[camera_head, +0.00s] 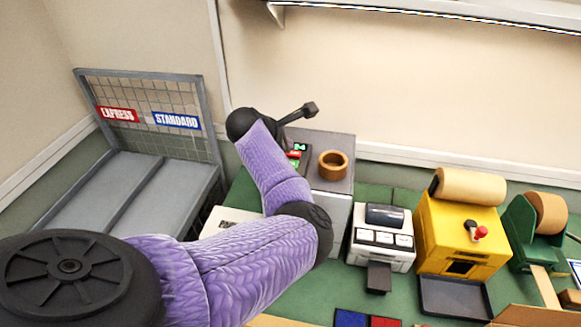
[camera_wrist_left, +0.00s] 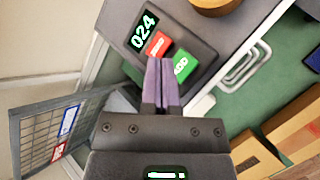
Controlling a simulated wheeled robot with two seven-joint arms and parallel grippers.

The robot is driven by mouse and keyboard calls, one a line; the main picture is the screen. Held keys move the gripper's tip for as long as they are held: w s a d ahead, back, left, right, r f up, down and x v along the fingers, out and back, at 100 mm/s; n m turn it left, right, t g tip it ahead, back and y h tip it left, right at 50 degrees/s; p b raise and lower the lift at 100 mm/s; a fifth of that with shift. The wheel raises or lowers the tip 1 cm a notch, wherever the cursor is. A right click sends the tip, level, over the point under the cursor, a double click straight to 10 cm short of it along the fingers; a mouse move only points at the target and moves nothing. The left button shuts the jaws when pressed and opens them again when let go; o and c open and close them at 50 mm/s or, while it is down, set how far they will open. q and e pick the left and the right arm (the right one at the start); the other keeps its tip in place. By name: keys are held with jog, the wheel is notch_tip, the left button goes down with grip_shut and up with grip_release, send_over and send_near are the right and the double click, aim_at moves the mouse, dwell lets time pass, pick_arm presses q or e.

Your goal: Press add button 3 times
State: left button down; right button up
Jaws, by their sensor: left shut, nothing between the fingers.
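The green ADD button (camera_wrist_left: 184,66) and a red button (camera_wrist_left: 157,44) sit side by side on a dark control box (camera_wrist_left: 195,38) in the left wrist view. The box's display (camera_wrist_left: 143,32) reads 024. My left gripper (camera_wrist_left: 161,62) is shut and empty, its purple fingertips over the box by the lower edges of the two buttons. I cannot tell whether they touch. In the head view my purple left arm covers part of the control box (camera_head: 305,147), and the fingertips are hidden. My right gripper is not in view.
A wooden ring-shaped bowl (camera_head: 333,164) stands right of the control box on the same grey stand. Further right are a white printer (camera_head: 383,238), a yellow machine (camera_head: 463,230) and a green tape dispenser (camera_head: 525,231). A grey rack with EXPRESS and STANDARD signs (camera_head: 176,121) stands left.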

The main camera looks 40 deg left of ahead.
aim_at(293, 160)
pick_arm(q)
notch_tip(293, 160, down, 2)
jog(key=shift+f+b, duration=0.25)
jog(key=shift+b, duration=0.1)
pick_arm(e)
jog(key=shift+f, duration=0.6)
pick_arm(q)
jog(key=shift+f, duration=0.1)
dwell(1.1)
jog(key=shift+f, duration=0.25)
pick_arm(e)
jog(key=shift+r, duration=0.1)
pick_arm(q)
jog(key=shift+f, duration=0.5)
dwell(0.4)
jog(key=shift+r, duration=0.1)
jog(key=shift+r+p, duration=0.8)
jog(key=shift+p, duration=0.35)
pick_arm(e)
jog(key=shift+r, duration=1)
